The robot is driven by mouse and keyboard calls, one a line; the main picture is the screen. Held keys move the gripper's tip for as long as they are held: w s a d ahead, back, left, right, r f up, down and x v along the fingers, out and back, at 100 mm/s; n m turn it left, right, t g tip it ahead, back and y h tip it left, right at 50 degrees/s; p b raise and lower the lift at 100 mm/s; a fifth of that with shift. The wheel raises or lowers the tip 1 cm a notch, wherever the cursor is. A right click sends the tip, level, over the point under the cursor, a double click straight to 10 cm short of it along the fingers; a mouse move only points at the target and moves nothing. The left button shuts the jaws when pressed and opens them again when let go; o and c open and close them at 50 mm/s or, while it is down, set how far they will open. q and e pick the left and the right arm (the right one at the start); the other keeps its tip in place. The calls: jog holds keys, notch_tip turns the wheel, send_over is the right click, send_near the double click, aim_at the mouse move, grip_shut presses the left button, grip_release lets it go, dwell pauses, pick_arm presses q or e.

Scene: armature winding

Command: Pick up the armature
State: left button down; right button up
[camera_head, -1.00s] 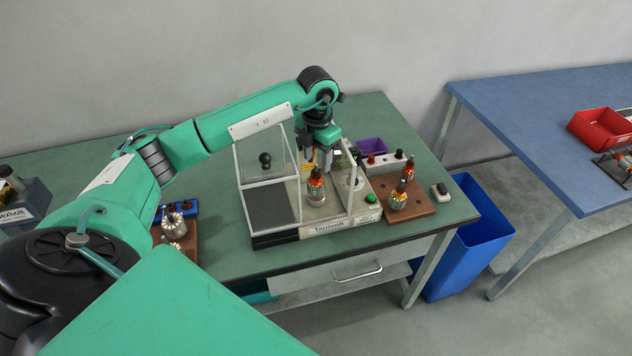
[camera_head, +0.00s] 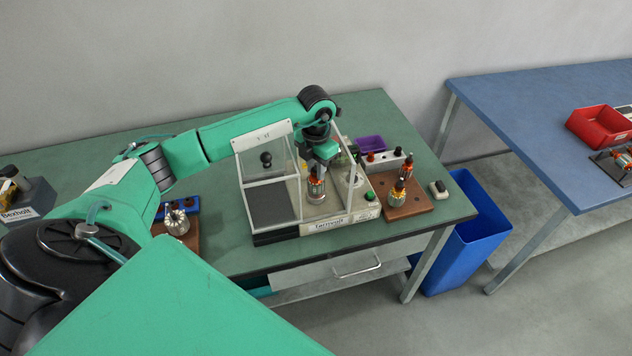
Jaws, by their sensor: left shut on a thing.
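The armature (camera_head: 316,188), with orange-red windings and a silvery lower part, stands upright in the machine (camera_head: 330,226) with clear guard panels on the green table. My left gripper (camera_head: 316,167) reaches down from above and is shut on the top of the armature. The fingertips are small and partly hidden by the gripper body and the guard frame. My right gripper is not in view.
The brown block (camera_head: 418,208) is close to the machine's right side. A purple bin (camera_head: 370,143) sits behind. A silvery armature (camera_head: 176,222) stands at left. A blue waste bin (camera_head: 465,250) is on the floor. A red tray (camera_head: 597,128) lies on the blue table.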

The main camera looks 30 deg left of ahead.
pick_arm(q)
jog(key=shift+r, duration=0.4)
notch_tip(320, 180, up, 19)
jog(key=b, duration=0.3)
jog(key=shift+b, duration=0.4)
